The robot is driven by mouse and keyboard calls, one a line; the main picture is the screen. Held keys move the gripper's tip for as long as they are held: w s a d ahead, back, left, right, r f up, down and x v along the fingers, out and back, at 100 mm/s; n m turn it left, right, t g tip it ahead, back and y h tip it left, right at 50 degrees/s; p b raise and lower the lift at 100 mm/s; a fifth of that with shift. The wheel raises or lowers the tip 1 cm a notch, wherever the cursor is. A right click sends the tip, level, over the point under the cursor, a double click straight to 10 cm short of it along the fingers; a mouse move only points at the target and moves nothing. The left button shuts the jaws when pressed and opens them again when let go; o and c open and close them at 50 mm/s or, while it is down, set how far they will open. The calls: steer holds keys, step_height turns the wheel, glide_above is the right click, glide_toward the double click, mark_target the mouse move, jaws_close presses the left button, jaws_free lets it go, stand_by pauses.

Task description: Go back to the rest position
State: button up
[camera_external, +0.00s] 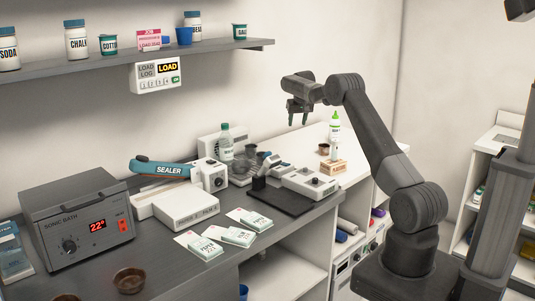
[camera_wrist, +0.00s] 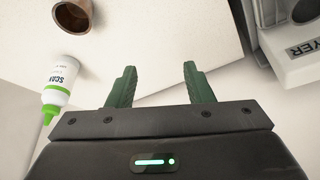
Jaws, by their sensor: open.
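My gripper (camera_external: 298,113) hangs in the air above the back part of the counter, with its fingers pointing down. In the wrist view its two green fingers (camera_wrist: 160,85) stand apart with nothing between them. My arm is bent, with its upper link rising from the base at the right and the forearm reaching left. Below the fingers in the wrist view is a bare pale counter surface (camera_wrist: 150,35).
A white bottle with a green cap (camera_external: 335,126) stands at the back right, and also shows in the wrist view (camera_wrist: 58,85). A brown cup (camera_wrist: 71,18) is near it. A sealer (camera_external: 165,170), sonic bath (camera_external: 80,215) and packets (camera_external: 230,236) crowd the counter. A shelf (camera_external: 110,59) hangs above left.

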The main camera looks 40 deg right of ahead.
steer(key=w+a+f, duration=0.2)
steer(key=w+f, duration=0.3)
steer(key=w, duration=0.1)
steer(key=shift+w+a, duration=0.35)
steer(key=shift+w, duration=0.05)
stand_by(1.3)
